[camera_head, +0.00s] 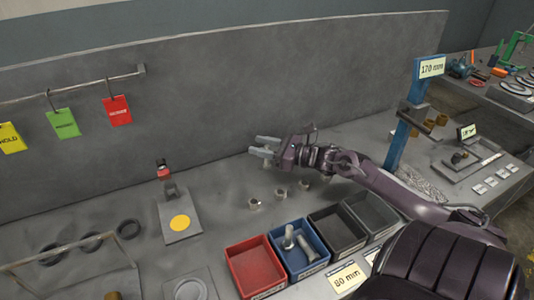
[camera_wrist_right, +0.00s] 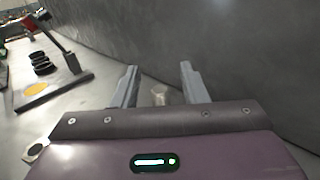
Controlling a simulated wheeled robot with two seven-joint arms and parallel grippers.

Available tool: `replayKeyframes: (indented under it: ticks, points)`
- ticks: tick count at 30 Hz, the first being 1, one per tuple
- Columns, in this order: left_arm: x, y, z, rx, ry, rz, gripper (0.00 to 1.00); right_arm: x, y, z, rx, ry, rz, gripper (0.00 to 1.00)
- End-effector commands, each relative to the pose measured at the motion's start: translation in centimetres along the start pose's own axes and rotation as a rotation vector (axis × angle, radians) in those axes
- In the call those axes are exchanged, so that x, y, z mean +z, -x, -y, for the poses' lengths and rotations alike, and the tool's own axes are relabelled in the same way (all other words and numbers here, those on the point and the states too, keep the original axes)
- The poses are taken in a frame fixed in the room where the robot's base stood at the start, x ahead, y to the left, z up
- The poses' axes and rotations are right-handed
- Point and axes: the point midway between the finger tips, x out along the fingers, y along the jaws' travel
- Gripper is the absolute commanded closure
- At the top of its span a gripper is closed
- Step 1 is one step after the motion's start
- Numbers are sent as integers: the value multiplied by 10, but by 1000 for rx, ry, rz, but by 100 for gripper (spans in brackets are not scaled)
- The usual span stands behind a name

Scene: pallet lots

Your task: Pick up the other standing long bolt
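My right gripper (camera_head: 261,146) reaches in from the right, above the back of the bench near the grey wall. In the right wrist view its two fingers (camera_wrist_right: 158,70) are apart. A small pale upright thing (camera_wrist_right: 160,95) shows in the gap between them, partly hidden by the gripper body; it may be a standing bolt, and the fingers do not visibly grip it. Short metal pieces stand in a row on the bench, among them one (camera_head: 254,203) at the left and one (camera_head: 280,193) beside it. Long bolts (camera_head: 290,238) rest in the blue bin (camera_head: 318,262). My left gripper is not in view.
A red bin (camera_head: 257,270), a dark bin (camera_head: 337,231) and a grey bin (camera_head: 372,212) flank the blue one. A blue post (camera_head: 400,140) with a 170 mm sign stands at right. A plate with a yellow disc (camera_head: 180,223) and a small stand lie left.

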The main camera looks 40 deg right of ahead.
Motion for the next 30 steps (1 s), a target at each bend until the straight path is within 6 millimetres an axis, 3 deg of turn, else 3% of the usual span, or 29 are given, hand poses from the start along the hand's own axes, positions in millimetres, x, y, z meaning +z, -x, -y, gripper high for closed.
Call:
replayKeyframes:
  ticks: [9,18,30]
  points:
    - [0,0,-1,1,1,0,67,0,-4,0,0,1,0,62]
    - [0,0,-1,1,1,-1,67,0,-4,0,1,1,0,100]
    - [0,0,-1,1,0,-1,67,3,-4,0,1,2,1,100]
